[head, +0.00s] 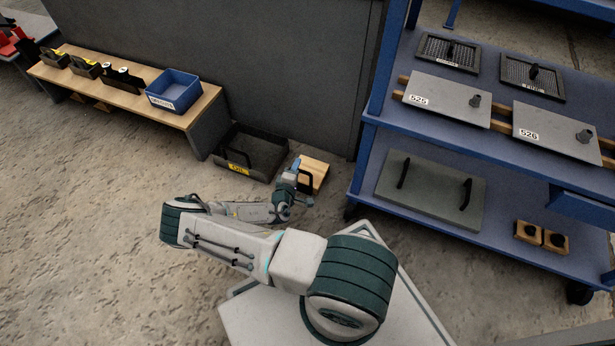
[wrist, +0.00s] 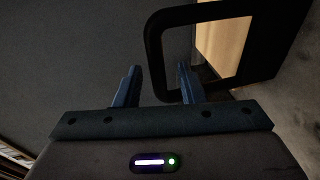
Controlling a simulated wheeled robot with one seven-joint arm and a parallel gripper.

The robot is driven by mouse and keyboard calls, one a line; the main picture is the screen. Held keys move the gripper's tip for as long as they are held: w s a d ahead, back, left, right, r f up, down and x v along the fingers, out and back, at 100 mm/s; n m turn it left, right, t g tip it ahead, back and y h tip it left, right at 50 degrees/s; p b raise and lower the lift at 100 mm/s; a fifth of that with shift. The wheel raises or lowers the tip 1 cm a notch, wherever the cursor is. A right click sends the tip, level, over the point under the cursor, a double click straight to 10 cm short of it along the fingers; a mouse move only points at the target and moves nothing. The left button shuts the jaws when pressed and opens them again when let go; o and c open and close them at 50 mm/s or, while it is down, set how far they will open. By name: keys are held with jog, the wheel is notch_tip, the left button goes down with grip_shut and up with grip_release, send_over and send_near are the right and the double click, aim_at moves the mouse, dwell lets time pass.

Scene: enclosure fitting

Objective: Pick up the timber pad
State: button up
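A light wooden pad with a black handle, which looks like the timber pad (head: 316,168), rests on the floor right of the black tray. My gripper (head: 296,172) is at its left side and hides part of it. In the wrist view the two blue fingers of my gripper (wrist: 158,80) are apart. One bar of the black handle (wrist: 153,45) shows between and beyond the fingertips; I cannot tell whether they touch it. The pad's wood (wrist: 222,45) shows through the handle.
A black tray (head: 270,172) with a yellow label stands on the floor just left of my gripper. A grey wall (head: 240,70) rises behind. A blue shelf cart (head: 365,165) stands to the right, with lidded panels and two small wooden blocks (head: 528,232). A bench (head: 120,95) holds a blue bin (head: 174,91).

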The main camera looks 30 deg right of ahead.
grip_shut()
dwell(1.3)
